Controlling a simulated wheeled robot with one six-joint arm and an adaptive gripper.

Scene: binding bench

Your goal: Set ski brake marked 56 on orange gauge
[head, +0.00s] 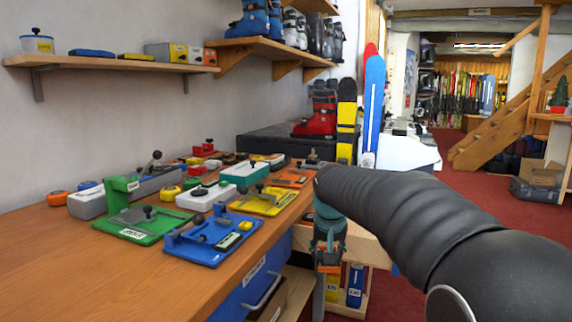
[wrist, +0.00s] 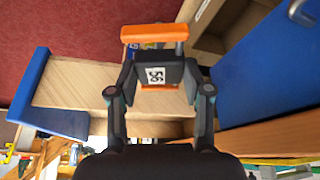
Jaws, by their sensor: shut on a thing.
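The ski brake (wrist: 154,33) shows in the wrist view as a dark block with orange bars and a white label reading 56, turned on its side. My gripper (wrist: 157,82) is shut on its dark block, one finger on each side. In the head view my gripper (head: 328,250) points down off the bench's right edge, lower than the bench top, with a bit of orange at its fingers. The orange gauge (head: 296,176) is a flat orange plate with dark parts at the far right of the bench, partly near my arm.
Green (head: 146,218), blue (head: 212,240) and yellow (head: 264,204) gauges stand on the bench (head: 70,270), with small boxes and tape measures behind. A blue drawer (head: 250,292) is under the bench. A wooden stand (head: 368,248) is beside my gripper. The near bench top is clear.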

